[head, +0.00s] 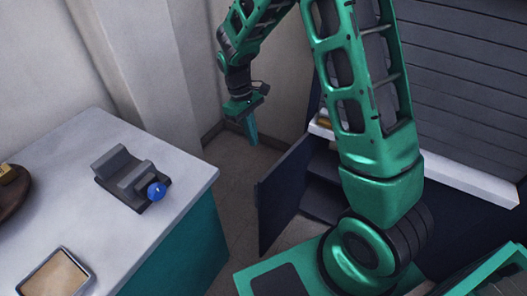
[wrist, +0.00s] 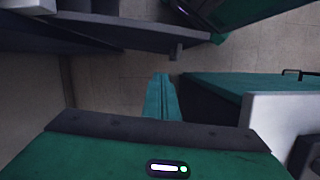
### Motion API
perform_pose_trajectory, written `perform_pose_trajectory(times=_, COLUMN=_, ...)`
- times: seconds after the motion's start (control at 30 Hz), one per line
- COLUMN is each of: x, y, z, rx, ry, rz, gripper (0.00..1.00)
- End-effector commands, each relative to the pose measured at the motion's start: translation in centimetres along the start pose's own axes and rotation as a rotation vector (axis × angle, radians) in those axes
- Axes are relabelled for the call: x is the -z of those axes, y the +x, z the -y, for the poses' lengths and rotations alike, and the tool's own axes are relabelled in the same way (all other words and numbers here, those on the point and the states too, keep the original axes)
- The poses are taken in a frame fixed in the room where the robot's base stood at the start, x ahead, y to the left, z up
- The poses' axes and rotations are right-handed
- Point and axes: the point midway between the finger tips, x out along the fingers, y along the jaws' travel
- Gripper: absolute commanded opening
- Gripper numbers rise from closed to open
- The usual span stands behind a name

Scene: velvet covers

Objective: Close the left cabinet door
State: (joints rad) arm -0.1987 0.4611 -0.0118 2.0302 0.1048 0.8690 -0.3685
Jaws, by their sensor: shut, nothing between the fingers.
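The left cabinet door (head: 283,196) is a dark navy panel. It stands swung open from the dark cabinet under the white counter, with the cabinet's inside showing behind it. In the wrist view the door (wrist: 115,30) is a dark slab across the upper left, with a small knob-like piece near its free end. My gripper (head: 252,138) is above the floor beyond the door, up and left of it in the head view. Its green fingers (wrist: 162,92) are together and empty, and appear apart from the door. My arm hides part of the cabinet.
A white-topped counter (head: 75,160) with a teal side stands on the left, with a grey device with a blue knob (head: 155,191) on it. A white ledge (head: 470,178) runs above the cabinet. Tiled floor (head: 229,165) is clear between counter and door.

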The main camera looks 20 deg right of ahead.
Motion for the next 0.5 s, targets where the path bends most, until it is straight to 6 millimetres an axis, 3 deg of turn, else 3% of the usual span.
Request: perform_pose_trajectory(times=0.5, x=-0.3, y=8.9, z=-0.2, rx=0.003, ry=0.005, rz=0.005, gripper=0.00)
